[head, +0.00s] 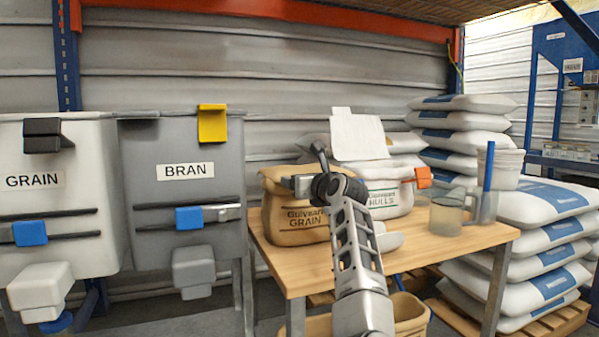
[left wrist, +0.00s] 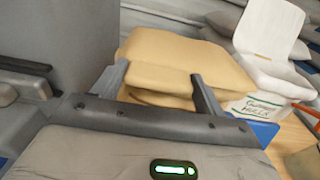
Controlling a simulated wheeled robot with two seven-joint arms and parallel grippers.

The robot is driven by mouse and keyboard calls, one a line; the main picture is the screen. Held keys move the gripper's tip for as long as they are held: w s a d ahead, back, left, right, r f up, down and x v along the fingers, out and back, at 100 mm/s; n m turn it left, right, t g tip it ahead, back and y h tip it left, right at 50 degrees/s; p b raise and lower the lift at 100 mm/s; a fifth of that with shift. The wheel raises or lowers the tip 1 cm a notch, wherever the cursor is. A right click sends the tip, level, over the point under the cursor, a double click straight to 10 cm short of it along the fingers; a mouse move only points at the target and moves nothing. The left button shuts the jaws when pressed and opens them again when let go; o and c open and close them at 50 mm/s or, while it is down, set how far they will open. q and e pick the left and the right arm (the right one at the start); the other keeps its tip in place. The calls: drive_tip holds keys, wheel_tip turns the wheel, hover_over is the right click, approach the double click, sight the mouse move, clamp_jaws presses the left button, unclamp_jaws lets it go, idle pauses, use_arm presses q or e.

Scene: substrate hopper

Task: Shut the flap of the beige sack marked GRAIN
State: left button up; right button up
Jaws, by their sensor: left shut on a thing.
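The beige sack marked GRAIN (head: 300,235) stands on the wooden table, partly hidden behind my left arm. Its tan flap (left wrist: 190,58) lies over the sack's top in the left wrist view, with a tab at its front edge. My left gripper (head: 303,184) is at the upper front of the sack. In the left wrist view its fingers (left wrist: 163,84) stand on either side of the tab, shut on it. How tightly the flap meets the sack mouth is hidden. My right gripper is not in view.
A white HULLS sack (head: 388,198) with its flap (head: 358,136) raised and an orange clip (head: 423,177) stands just right. A scoop (head: 388,240) and a clear jug (head: 447,213) are on the table (head: 440,250). GRAIN (head: 60,235) and BRAN (head: 180,140) hoppers stand left.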

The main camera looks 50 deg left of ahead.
use_arm(q)
drive_tip(key=shift+f, duration=0.8)
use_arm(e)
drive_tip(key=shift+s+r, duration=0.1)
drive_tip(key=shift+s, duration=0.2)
use_arm(q)
drive_tip(key=shift+w, duration=0.1)
drive_tip(key=o, duration=1.4)
drive_tip(key=shift+f, duration=0.15)
drive_tip(key=shift+r, duration=0.25)
drive_tip(key=b+v, duration=0.2)
drive_tip(key=v, duration=1.4)
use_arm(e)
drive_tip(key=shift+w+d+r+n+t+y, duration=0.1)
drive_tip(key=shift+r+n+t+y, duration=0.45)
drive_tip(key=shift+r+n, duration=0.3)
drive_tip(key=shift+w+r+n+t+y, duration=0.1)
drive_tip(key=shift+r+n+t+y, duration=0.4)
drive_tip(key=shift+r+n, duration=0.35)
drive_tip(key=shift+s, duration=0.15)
